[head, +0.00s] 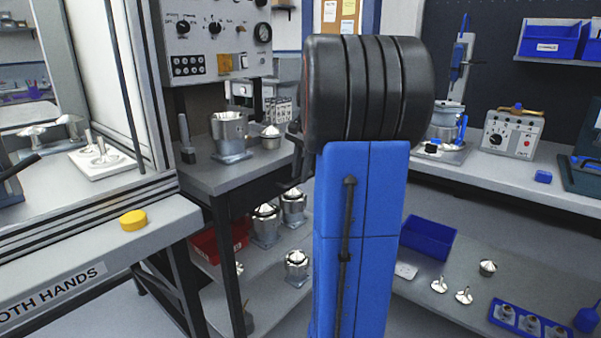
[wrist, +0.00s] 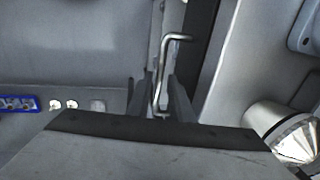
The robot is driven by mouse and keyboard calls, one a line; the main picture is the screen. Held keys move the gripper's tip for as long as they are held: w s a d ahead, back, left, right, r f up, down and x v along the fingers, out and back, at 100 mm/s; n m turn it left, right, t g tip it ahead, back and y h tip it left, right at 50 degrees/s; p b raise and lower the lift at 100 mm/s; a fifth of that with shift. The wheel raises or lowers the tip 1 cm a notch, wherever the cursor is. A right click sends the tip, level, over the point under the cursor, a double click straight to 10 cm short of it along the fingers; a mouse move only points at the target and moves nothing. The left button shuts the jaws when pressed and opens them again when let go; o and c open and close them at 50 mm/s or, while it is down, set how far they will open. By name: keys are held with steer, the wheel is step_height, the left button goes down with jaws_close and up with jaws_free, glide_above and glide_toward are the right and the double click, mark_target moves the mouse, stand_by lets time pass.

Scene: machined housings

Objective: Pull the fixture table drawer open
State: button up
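The grey fixture table (head: 205,178) with a dark frame stands left of centre in the head view. My blue and black arm hides its right side, so I cannot see the drawer front there. In the wrist view a bent silver bar handle (wrist: 163,68) stands out from the dark edge of the table (wrist: 202,45). My gripper (wrist: 160,88) has its two fingers on either side of the handle's bar, with a gap visible between them. It looks open around the bar. Contact with the bar cannot be made out. The head view hides my gripper behind the arm.
A metal cup housing (head: 229,135) and a smaller domed part (head: 270,137) stand on the fixture table. Several housings and a red bin (head: 207,243) are on the shelf below. A workbench (head: 540,180) stands at right, with a blue bin (head: 428,237) on its lower shelf.

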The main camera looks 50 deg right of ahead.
jaws_close()
steer(key=shift+s, duration=0.1)
steer(key=s+d, duration=0.2)
steer(key=s, duration=2.1)
steer(key=shift+s, duration=0.4)
steer(key=shift+r, duration=0.1)
steer(key=shift+o, duration=1.8)
jaws_free()
steer(key=s+r, duration=0.3)
steer(key=r, duration=1.4)
steer(key=shift+s, duration=0.15)
